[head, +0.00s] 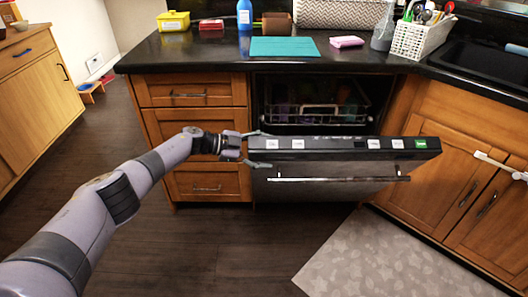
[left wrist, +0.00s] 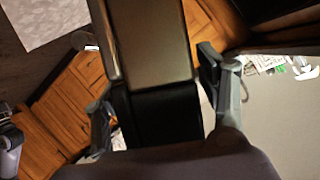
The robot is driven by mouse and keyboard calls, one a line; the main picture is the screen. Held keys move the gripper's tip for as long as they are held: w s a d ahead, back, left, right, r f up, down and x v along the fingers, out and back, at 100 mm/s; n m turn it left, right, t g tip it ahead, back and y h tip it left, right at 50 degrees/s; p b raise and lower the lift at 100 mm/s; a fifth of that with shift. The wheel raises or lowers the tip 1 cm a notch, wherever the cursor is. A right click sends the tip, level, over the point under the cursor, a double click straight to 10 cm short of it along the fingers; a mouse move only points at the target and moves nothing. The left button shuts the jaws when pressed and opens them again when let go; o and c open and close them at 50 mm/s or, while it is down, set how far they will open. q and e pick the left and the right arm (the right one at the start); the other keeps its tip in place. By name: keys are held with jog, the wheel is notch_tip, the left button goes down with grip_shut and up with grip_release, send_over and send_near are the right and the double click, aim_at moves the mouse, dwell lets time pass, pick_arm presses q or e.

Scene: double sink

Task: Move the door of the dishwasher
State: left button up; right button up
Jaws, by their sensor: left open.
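The dishwasher door (head: 325,192) is partly open in the head view, its top edge tilted out from under the counter. It has a dark control strip with pale labels along the top and a long bar handle (head: 340,179) on its front. My left gripper (head: 262,149) is open at the door's upper left corner, with one finger on the inner side and one on the outer side. In the left wrist view the door (left wrist: 155,40) runs between the two spread fingers (left wrist: 155,95). I cannot tell whether either finger touches it.
A dish rack (head: 320,113) shows inside the dishwasher. Wooden drawers (head: 188,92) stand left of it and a cabinet (head: 450,185) right. A grey patterned mat (head: 385,262) lies on the floor in front. The dark counter (head: 190,52) above holds several items. The floor at left is clear.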

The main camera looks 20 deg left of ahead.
pick_arm(q)
jog(key=shift+a, duration=0.25)
jog(key=v, duration=1.1)
jog(key=shift+s+a, duration=0.15)
jog(key=shift+s, duration=0.05)
jog(key=shift+r, duration=0.1)
